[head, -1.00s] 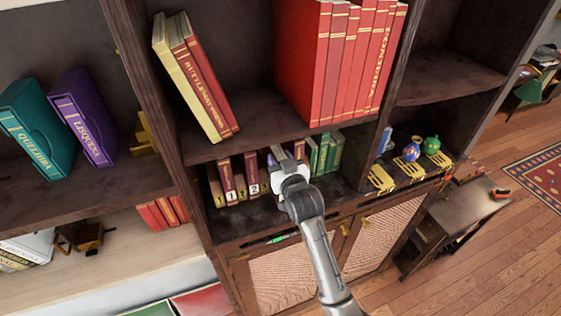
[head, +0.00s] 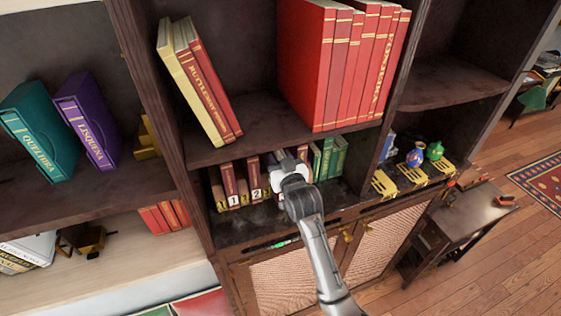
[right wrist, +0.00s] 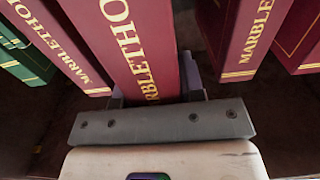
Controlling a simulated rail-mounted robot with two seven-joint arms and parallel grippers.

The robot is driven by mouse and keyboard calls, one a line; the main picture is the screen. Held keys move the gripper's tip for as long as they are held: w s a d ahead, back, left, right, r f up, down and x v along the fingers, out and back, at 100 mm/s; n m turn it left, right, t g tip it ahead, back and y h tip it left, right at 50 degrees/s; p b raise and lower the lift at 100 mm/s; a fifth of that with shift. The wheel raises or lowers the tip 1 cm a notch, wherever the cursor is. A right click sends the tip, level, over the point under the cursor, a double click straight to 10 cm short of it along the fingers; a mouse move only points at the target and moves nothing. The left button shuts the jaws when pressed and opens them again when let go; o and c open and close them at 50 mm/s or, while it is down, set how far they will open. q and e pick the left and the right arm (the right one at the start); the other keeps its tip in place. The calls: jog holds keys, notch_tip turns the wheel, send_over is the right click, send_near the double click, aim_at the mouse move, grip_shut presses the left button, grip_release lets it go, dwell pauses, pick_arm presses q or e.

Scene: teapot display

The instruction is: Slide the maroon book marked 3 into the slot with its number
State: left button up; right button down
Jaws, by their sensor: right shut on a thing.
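My right gripper (head: 290,170) reaches into the lower shelf row. It is shut on a maroon book (right wrist: 130,40) with gold lettering, which fills the middle of the right wrist view just beyond the fingers (right wrist: 157,92). The book's number does not show. In the head view my gripper hides most of this book. Maroon books with tags 1 (head: 234,200) and 2 (head: 257,194) stand to the left of the gripper. Other maroon spines (right wrist: 243,40) stand on both sides of the held book. The 3 tag and its slot are hidden. My left gripper is out of view.
Green books (head: 327,158) stand just right of my gripper. Tall red books (head: 345,65) stand on the shelf above. Blue (head: 415,158) and green (head: 435,150) vases and gold stands (head: 383,184) are further right. The shelf's front strip (head: 250,225) is bare.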

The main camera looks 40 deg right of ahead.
jog(key=shift+x, duration=0.8)
jog(key=shift+b+x, duration=0.35)
jog(key=shift+x, duration=0.45)
jog(key=shift+w+d+r, duration=0.1)
jog(key=shift+w+d, duration=0.05)
jog(key=shift+w, duration=0.25)
jog(key=c, duration=0.9)
grip_release()
jog(key=shift+o, duration=1.3)
jog(key=shift+s, duration=0.35)
jog(key=b+v, duration=0.3)
jog(key=v, duration=1)
